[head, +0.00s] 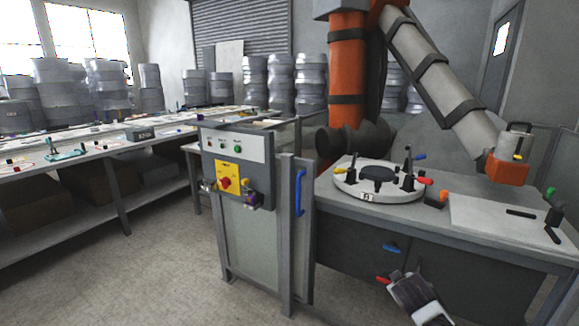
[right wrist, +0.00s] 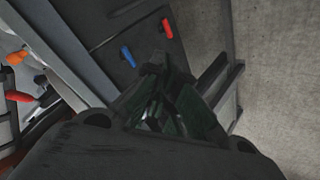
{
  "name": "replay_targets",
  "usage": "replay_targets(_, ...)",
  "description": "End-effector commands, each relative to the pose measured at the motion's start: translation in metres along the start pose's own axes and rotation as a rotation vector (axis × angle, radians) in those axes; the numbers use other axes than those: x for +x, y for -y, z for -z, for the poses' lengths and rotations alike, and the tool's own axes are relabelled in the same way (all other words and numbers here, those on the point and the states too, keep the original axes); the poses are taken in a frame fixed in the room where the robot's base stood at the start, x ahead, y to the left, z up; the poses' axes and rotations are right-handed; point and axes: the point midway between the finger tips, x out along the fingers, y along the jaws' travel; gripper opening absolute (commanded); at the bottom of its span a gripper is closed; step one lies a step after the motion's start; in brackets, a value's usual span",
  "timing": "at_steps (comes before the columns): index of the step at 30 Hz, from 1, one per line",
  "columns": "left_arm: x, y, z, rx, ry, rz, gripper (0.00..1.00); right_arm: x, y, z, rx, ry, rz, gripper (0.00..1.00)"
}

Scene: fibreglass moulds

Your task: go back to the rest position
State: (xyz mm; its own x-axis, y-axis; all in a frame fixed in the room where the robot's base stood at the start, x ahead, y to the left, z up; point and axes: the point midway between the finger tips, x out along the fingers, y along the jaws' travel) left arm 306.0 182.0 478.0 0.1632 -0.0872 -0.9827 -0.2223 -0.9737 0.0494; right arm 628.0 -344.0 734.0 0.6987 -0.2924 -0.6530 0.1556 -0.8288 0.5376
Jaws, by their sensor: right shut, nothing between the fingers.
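My right gripper (head: 406,276) shows at the bottom of the head view, in front of the dark cabinet under the work table. It is shut and empty, and apart from the table top. In the right wrist view its dark fingers (right wrist: 154,68) come together in the middle of the picture. A red handle (head: 382,280) shows just left of the gripper in the head view. My left gripper is in neither view.
The grey work table (head: 462,235) carries a round clamping fixture (head: 350,188). A blue handle (head: 391,248) sits on the cabinet front. A control panel (head: 228,182) on a gated fence stands left of the table. An orange robot arm (head: 347,70) rises behind. Open floor (head: 170,260) lies at left.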

Motion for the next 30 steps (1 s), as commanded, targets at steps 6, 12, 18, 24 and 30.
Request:
replay_targets(6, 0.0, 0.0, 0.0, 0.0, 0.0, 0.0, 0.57, -0.011, 0.082, -0.04, 0.06, 0.058, 0.176, 0.0)
replay_targets(12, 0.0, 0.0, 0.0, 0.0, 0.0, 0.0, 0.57, -0.024, 0.141, -0.077, 0.11, 0.11, 0.295, 0.0)
replay_targets(18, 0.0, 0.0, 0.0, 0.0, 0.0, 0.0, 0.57, -0.038, 0.191, -0.119, 0.153, 0.178, 0.384, 0.0)
replay_targets(24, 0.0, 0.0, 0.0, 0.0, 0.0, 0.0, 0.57, -0.055, 0.238, -0.166, 0.191, 0.263, 0.458, 0.0)
replay_targets(30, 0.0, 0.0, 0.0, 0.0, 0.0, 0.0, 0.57, -0.074, 0.278, -0.212, 0.22, 0.351, 0.52, 0.0)
